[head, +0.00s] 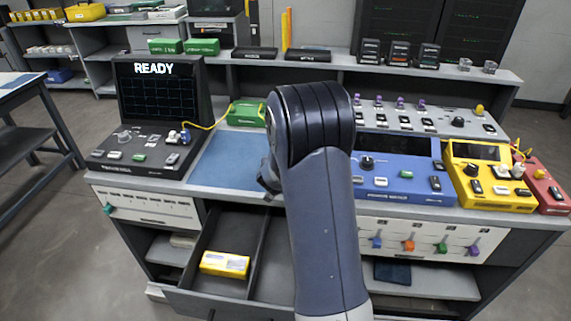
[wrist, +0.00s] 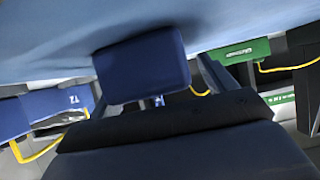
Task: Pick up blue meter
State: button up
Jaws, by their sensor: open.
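A blue block that looks like the blue meter (wrist: 145,66) is in the middle of the wrist view, against the light blue mat (wrist: 60,28). My gripper (wrist: 155,85) is open, and the block appears between its fingers; I cannot tell whether they touch it. In the head view, part of my gripper (head: 268,180) shows low over the right part of the mat (head: 225,160). My arm hides the rest of it and the block there.
A green case (head: 246,113) with a yellow cable lies at the mat's back edge. A black READY unit (head: 155,100) stands left, a blue bench instrument (head: 390,180) and a yellow one (head: 485,180) right. An open drawer below holds a yellow box (head: 225,264).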

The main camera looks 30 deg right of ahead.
jog(key=c, duration=1.2)
jog(key=shift+r, duration=0.1)
jog(key=shift+c, duration=0.3)
